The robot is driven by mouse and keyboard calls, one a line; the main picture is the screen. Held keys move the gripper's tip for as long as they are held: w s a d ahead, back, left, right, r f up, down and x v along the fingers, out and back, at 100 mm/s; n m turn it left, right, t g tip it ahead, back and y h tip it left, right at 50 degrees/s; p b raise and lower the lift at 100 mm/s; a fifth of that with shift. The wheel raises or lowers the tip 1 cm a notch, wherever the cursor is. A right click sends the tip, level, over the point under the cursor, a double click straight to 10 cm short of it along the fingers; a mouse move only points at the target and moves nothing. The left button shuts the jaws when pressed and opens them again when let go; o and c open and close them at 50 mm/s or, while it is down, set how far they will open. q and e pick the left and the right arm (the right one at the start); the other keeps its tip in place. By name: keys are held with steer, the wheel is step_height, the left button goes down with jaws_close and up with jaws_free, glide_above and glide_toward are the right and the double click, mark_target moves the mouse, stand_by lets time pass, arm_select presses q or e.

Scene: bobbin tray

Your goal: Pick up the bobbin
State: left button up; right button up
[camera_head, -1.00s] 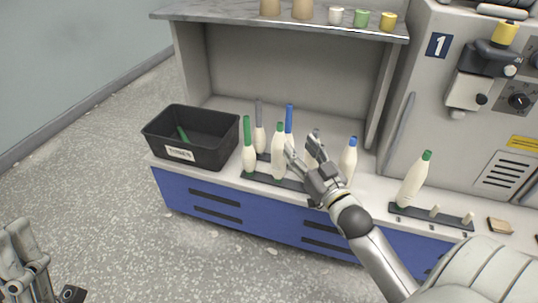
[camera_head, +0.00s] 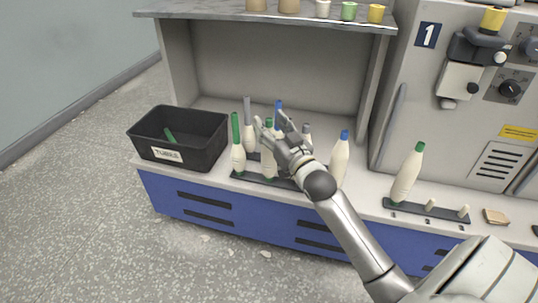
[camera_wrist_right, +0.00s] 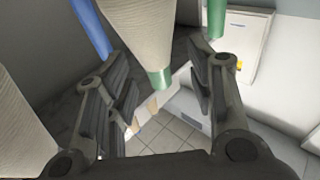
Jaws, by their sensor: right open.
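Several cream bobbins stand upright on a dark rack (camera_head: 250,178) on the bench. Two at the front have green tops: the left one (camera_head: 238,155) and a middle one (camera_head: 269,162). Others behind have a grey top (camera_head: 249,135) or a blue top (camera_head: 279,105). My right gripper (camera_head: 271,126) is open, its fingers around or just above the upper part of the middle bobbins. In the right wrist view, a green-ended bobbin (camera_wrist_right: 143,35) shows between the open jaws (camera_wrist_right: 160,85); contact cannot be told. My left gripper is out of view.
A blue-topped bobbin (camera_head: 340,160) stands close right of my right gripper. Another green-topped bobbin (camera_head: 407,175) stands on a separate peg rack (camera_head: 395,205). A black bin (camera_head: 205,155) is at left. A shelf (camera_head: 210,12) with cones overhangs the bench.

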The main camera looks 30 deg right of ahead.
steer(key=shift+w+r, duration=0.1)
steer(key=shift+w, duration=0.5)
jaws_close()
